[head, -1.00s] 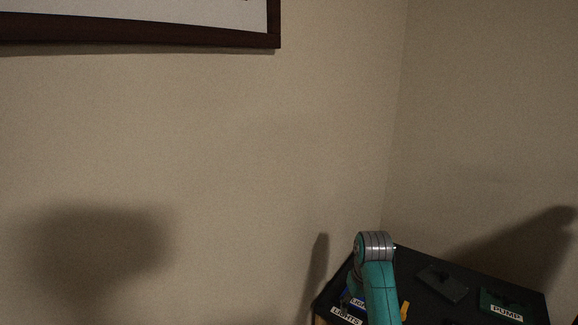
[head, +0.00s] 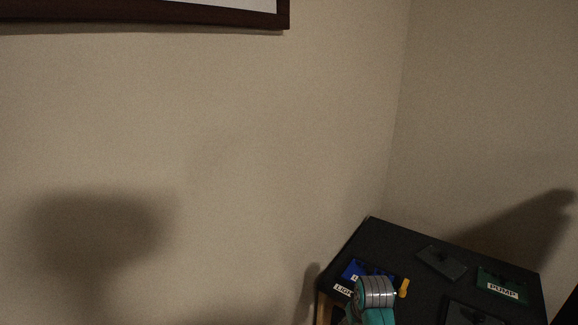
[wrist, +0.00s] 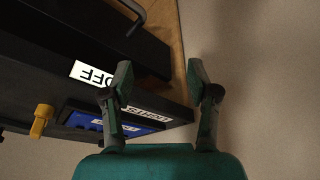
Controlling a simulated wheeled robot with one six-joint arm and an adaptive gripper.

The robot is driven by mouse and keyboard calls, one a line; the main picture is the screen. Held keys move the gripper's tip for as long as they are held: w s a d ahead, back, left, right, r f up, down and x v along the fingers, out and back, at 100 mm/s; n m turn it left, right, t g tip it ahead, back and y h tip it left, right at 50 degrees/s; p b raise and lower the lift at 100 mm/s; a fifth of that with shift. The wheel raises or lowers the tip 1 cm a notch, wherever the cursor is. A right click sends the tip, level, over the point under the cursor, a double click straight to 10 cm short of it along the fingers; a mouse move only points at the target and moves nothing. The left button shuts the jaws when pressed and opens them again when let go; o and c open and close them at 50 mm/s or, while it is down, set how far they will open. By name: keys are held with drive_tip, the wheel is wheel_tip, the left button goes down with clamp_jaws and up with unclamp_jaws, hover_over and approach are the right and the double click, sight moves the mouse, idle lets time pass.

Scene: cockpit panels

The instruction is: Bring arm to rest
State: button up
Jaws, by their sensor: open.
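My gripper (wrist: 160,82) is open and empty in the wrist view, its two green and dark fingers spread apart. The left finger overlaps the edge of the dark cockpit panel, and the right finger is in front of the bare wall. My teal arm with a grey ringed joint (head: 375,292) shows at the bottom of the head view, in front of the panel's left side. The gripper itself is not visible in the head view.
The black panel top (head: 385,238) stands in the room corner. It carries a blue LIGHTS module (head: 353,270), a yellow lever (head: 404,288) and a green PUMP module (head: 502,284). An OFF label (wrist: 92,73) shows upside down. The wall at left is bare below a picture frame (head: 285,14).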

drive_tip(key=s+f+t, duration=0.3)
drive_tip(key=s+f, duration=0.9)
drive_tip(key=s, duration=0.1)
drive_tip(key=s+f+m+t, duration=0.1)
drive_tip(key=s+t, duration=0.2)
drive_tip(key=s, duration=1.1)
drive_tip(key=s+r+t, duration=0.5)
drive_tip(key=s+r, duration=1.7)
drive_tip(key=s, duration=0.3)
drive_tip(key=shift+r+m, duration=0.25)
drive_tip(key=shift+m, duration=0.05)
drive_tip(key=shift+d, duration=0.1)
